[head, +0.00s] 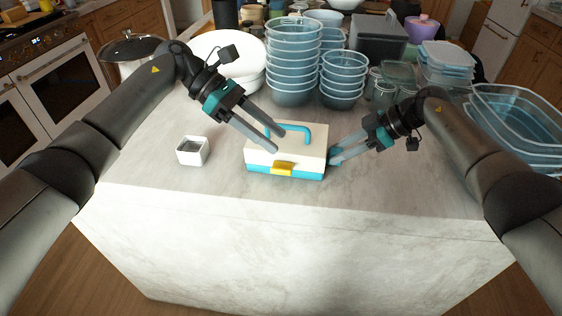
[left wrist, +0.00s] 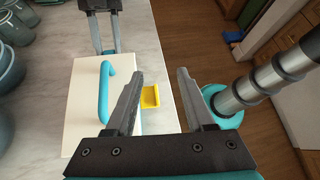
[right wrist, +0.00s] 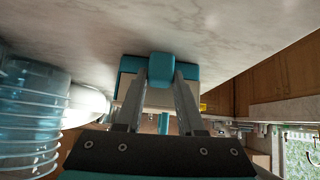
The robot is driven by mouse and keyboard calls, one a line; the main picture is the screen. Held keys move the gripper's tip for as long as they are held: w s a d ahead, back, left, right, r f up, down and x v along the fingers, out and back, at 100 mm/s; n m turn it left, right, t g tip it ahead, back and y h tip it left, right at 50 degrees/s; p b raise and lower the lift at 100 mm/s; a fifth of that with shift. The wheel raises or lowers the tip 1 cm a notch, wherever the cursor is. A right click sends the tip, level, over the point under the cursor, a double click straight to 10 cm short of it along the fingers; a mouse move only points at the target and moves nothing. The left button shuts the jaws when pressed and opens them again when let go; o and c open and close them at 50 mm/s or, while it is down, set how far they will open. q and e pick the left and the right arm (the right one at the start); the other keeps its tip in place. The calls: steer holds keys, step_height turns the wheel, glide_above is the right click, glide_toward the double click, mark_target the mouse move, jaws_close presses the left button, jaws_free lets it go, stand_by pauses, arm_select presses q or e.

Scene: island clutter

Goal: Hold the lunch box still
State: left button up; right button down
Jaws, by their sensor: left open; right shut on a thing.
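The lunch box (head: 258,156) has a cream lid, a blue base, a blue handle (head: 308,134) and a yellow latch (head: 283,169). It sits upright near the front edge of the island. My right gripper (head: 334,157) is shut on a blue piece (right wrist: 161,66) that sticks out from the box's right end. My left gripper (head: 276,141) is open above the lid. In the left wrist view, its fingers (left wrist: 160,72) stand apart around the view of the yellow latch (left wrist: 150,96), with nothing between them. I cannot tell whether they touch the lid.
A small white square container (head: 193,158) stands left of the box. Stacked bowls (head: 293,65), a white round stack (head: 228,50), small jars (head: 384,93) and clear tubs (head: 515,120) fill the back and right. The counter in front of the box is clear.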

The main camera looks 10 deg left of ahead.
mark_target(280, 169)
arm_select(q)
steer(key=o, duration=0.4)
steer(key=d+m+y, duration=0.1)
steer(key=m, duration=0.1)
steer(key=d+r+m+y, duration=0.1)
steer(key=m, duration=0.2)
steer(key=d+r+m+y, duration=0.1)
steer(key=m+y, duration=0.1)
steer(key=shift+s+d+r+m, duration=0.1)
steer(key=shift+s+d+m, duration=0.2)
steer(key=shift+s+d, duration=0.05)
steer(key=shift+o, duration=0.2)
steer(key=f+m+y, duration=0.2)
steer(key=f+m, duration=0.1)
steer(key=a+f+m+t+y, duration=0.1)
steer(key=f+m+y, duration=0.1)
steer(key=f+m, duration=0.1)
steer(key=f+m+t+y, duration=0.1)
steer(key=f+m+y, duration=0.1)
steer(key=f+m, duration=0.1)
steer(key=shift+w+a+f+m+y, duration=0.2)
steer(key=shift+w+m+y, duration=0.15)
steer(key=shift+m, duration=0.25)
steer(key=shift+c, duration=0.3)
steer(key=shift+s, duration=0.1)
jaws_close()
